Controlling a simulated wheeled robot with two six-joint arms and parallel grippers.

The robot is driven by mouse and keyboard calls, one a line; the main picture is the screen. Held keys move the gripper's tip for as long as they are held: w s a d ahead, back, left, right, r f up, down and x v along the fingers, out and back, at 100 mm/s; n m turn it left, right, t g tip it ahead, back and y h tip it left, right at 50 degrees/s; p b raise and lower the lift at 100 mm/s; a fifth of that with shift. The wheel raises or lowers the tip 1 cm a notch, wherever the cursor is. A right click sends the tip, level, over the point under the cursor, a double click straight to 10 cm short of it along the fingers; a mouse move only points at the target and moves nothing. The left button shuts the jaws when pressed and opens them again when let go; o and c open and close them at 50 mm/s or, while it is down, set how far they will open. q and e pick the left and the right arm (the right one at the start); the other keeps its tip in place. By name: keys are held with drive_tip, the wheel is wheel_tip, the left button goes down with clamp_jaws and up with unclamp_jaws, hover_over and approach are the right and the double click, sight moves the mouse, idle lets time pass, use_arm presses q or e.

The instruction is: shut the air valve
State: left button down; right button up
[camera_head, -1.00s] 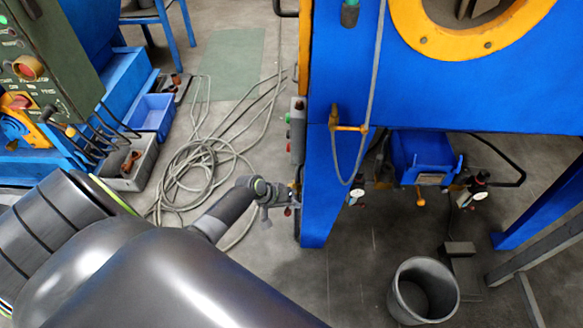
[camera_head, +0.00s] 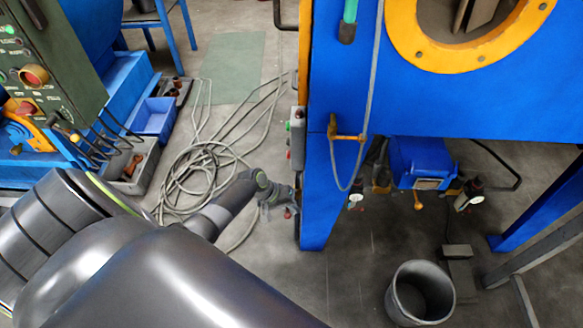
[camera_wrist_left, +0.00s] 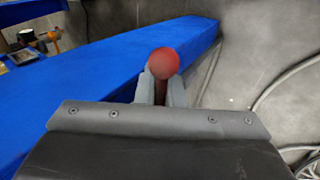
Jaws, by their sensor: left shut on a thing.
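A red ball knob (camera_wrist_left: 163,62) stands between the fingertips of my left gripper (camera_wrist_left: 160,88) in the left wrist view. The fingers are closed on the knob's stem, just below the ball. In the head view my left gripper (camera_head: 277,205) is at the left side of the blue machine's leg (camera_head: 322,190), low down, and the red knob (camera_head: 288,212) shows as a small spot at its tip. The valve body behind the knob is hidden or too small to make out. My right gripper is out of view.
A coiled grey hose (camera_head: 195,165) lies on the floor left of my gripper. The machine's blue leg (camera_wrist_left: 110,68) runs close beside the fingers. A grey bucket (camera_head: 419,292) stands at the lower right. A blue bin (camera_head: 153,116) is at the left.

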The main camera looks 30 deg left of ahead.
use_arm(q)
drive_tip(key=shift+a+r, duration=0.1)
drive_tip(key=c, duration=1.9)
unclamp_jaws()
drive_tip(key=shift+o, duration=0.4)
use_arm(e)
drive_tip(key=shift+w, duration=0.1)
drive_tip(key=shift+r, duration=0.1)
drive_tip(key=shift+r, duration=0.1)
